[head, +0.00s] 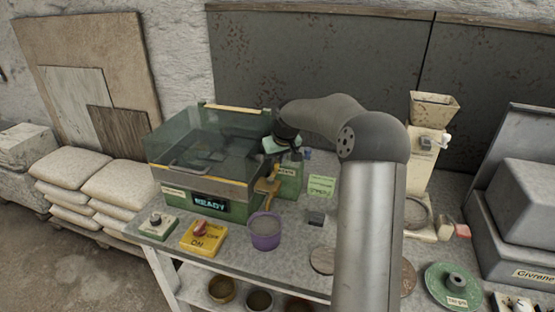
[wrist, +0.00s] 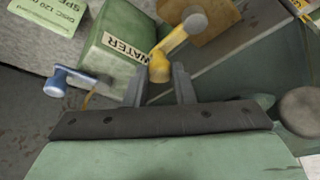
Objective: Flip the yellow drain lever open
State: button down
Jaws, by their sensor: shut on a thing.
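The yellow drain lever (wrist: 172,45) shows in the wrist view, with a round grey knob at its upper right end. My gripper (wrist: 160,76) has its two grey fingers on either side of the lever's lower end and is shut on it. In the head view my gripper (head: 281,147) is at the right side of the green machine (head: 230,211), whose screen reads READY. The lever is hard to make out there, partly behind my gripper and next to an ochre spout.
A hopper (head: 433,108) stands to the right.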

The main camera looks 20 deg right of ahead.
jog(key=c, duration=1.2)
grip_release()
jog(key=shift+c, duration=0.2)
jog(key=b+v, duration=0.2)
jog(key=v, duration=1.5)
jog(key=shift+r, duration=0.2)
jog(key=shift+s+a, duration=0.15)
jog(key=shift+a, duration=0.05)
